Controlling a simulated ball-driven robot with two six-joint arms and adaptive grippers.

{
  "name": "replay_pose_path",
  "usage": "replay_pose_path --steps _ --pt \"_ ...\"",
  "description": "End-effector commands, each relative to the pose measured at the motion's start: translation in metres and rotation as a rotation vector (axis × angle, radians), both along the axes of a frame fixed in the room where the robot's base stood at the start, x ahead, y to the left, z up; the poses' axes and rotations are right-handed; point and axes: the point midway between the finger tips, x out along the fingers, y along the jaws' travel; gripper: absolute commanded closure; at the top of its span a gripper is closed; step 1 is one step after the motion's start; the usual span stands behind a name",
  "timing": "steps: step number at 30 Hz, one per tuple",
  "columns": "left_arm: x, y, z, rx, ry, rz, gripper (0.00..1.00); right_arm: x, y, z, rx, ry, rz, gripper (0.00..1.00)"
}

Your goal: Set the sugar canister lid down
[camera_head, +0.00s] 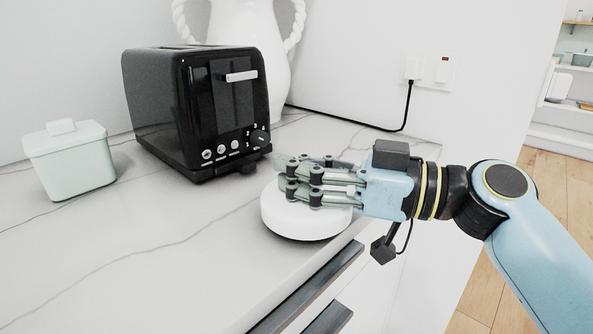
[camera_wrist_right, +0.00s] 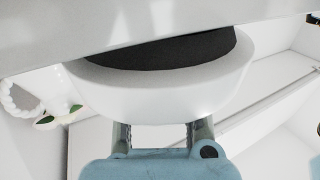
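The sugar canister lid (camera_head: 300,221) is a thick, round white disc at the counter's front edge, right of the toaster. My right gripper (camera_head: 303,180) reaches in from the right over its top and appears shut on it; the grasped part is hidden by the fingers. In the right wrist view the lid (camera_wrist_right: 165,95) fills the middle, with a dark underside against the grey counter. The right gripper's fingers (camera_wrist_right: 162,135) run behind it, their tips hidden. I cannot tell whether the lid touches the counter. My left gripper is not in view.
A black toaster (camera_head: 178,105) stands just behind and left of the lid. A pale green lidded square box (camera_head: 72,165) stands at the far left. A white vase (camera_head: 262,28) is behind the toaster. The front-left marble counter (camera_head: 150,265) is clear. A cord runs along the wall.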

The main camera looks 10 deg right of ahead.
Motion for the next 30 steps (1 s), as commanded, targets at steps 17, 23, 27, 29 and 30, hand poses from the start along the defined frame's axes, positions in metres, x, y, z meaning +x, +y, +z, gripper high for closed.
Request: replay_pose_path --steps 17,23,27,29,30 --pt "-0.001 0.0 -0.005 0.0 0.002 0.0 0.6 0.0 0.0 -0.003 -0.001 -0.001 0.0 0.66" --pt "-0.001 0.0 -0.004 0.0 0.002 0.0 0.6 0.0 0.0 -0.003 0.0 0.0 0.0 0.66" --pt "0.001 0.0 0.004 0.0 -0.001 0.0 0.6 0.0 0.0 0.0 0.001 0.002 0.0 0.66" --pt "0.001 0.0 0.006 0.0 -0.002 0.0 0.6 -0.002 -0.003 -0.002 -0.003 0.001 -0.001 0.66" --pt "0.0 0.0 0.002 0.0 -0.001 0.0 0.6 -0.006 -0.01 -0.005 -0.007 0.0 0.0 0.66"
